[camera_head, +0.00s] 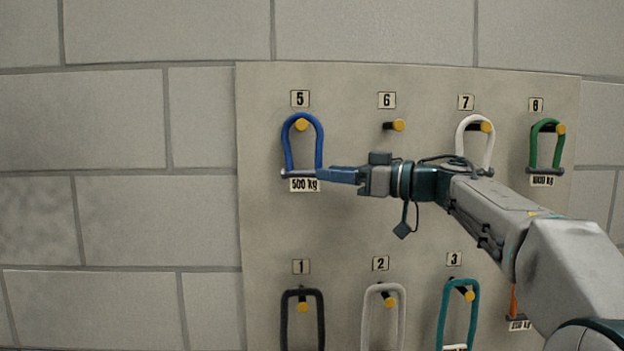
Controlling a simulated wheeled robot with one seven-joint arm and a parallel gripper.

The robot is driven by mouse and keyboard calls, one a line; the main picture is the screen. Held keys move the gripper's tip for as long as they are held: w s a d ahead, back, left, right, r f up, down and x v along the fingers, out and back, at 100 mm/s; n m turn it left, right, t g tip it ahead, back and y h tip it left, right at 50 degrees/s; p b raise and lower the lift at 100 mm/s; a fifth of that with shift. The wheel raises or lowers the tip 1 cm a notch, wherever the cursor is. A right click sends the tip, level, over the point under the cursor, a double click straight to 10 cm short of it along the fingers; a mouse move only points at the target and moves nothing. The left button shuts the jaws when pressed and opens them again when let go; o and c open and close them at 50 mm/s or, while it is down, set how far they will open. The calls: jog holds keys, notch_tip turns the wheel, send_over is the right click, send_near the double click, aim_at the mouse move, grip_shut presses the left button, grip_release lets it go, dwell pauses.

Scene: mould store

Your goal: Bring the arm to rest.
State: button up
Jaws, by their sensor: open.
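My gripper (338,175) is at the end of my arm, which reaches in from the lower right towards the left. It is open, with its fingers pointing left. The fingertips are close to the lower right end of a blue shackle (287,145), near its "500 kg" tag (304,185). The shackle hangs on the yellow-tipped peg under number 5. I cannot tell whether the fingers touch the shackle or are only in front of it.
A beige board (262,230) on a block wall carries numbered pegs. Peg 6 (396,125) is bare. White (463,135) and green (536,150) shackles hang at 7 and 8. Black (284,320), grey (367,315) and teal (444,310) ones hang below. My arm covers part of the board's right side.

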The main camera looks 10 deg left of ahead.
jog(key=d+r+m+t+h+b, duration=0.1)
jog(key=d+m+t+h+b, duration=0.1)
jog(key=d+m+t, duration=0.5)
jog(key=d+f+m+t+h, duration=0.65)
jog(key=d+f+h, duration=0.45)
jog(key=d+h, duration=0.25)
jog(key=s+d+f+m+g+h+b, duration=0.1)
jog(key=s+d+f+g+h, duration=0.15)
jog(key=s+f, duration=0.4)
jog(key=s+d+f+m+g+h, duration=0.2)
jog(key=s+f+g, duration=0.15)
jog(key=f, duration=0.55)
jog(key=s+a+f+n+g+y+b, duration=0.1)
jog(key=s+f+g, duration=0.7)
jog(key=s+f, duration=0.8)
jog(key=shift+s+a+f+g+y, duration=0.35)
jog(key=shift+s+a+y, duration=0.35)
jog(key=shift+s+a, duration=0.45)
jog(key=shift+d+n, duration=0.1)
jog(key=shift+n, duration=0.15)
